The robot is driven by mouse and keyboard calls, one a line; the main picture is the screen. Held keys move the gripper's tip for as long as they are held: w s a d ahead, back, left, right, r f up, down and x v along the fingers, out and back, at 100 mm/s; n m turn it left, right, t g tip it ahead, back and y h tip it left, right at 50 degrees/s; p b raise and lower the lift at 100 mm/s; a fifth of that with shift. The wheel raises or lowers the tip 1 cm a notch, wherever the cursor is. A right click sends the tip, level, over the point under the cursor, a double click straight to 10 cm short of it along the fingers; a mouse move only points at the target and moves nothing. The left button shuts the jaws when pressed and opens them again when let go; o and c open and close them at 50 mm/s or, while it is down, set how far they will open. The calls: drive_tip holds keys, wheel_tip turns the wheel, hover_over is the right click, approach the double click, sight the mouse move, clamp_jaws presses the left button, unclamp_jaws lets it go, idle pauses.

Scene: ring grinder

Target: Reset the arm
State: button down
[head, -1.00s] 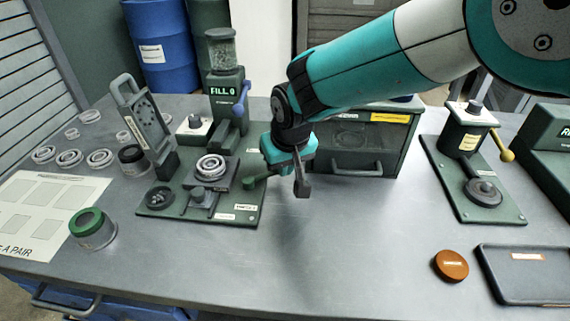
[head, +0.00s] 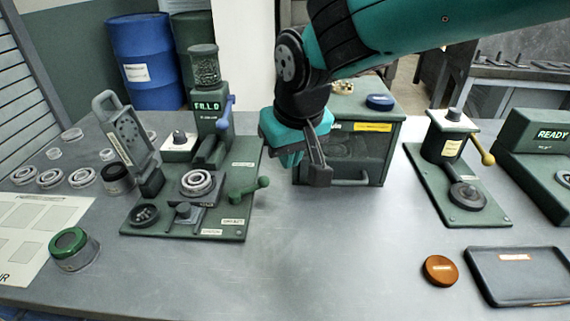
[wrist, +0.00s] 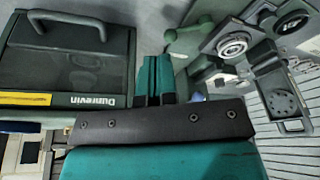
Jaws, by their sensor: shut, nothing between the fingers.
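My gripper (head: 318,172) hangs above the table in front of the dark green box with a handle (head: 372,150). Its fingers are shut and hold nothing. In the wrist view the closed teal fingers (wrist: 155,80) show against the grey table, apart from anything. The green box also shows there at the left (wrist: 65,60). To the left of my gripper in the head view is the green fixture with the FILL display (head: 208,105). A ring (head: 197,182) sits on its front stand, and a green lever (head: 250,189) lies at its right side.
A press with a yellow-knobbed lever (head: 455,140) stands right of the box. An orange disc (head: 440,270) and a dark tray (head: 520,276) lie at front right. A green-rimmed cup (head: 72,248) stands at front left. The front middle of the table is clear.

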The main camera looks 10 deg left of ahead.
drive_tip(key=s+d+r+g, duration=0.1)
drive_tip(key=s+d+r, duration=0.15)
drive_tip(key=d, duration=0.55)
drive_tip(key=s+d+r, duration=0.2)
drive_tip(key=s+d, duration=0.1)
drive_tip(key=d, duration=0.4)
drive_tip(key=s+d+g+y+p, duration=0.1)
drive_tip(key=s+d+y, duration=0.1)
drive_tip(key=s+d, duration=0.6)
drive_tip(key=s, duration=0.4)
drive_tip(key=shift+s+d+m+g, duration=0.2)
drive_tip(key=shift+d+m+g, duration=0.1)
drive_tip(key=shift+d+m, duration=0.1)
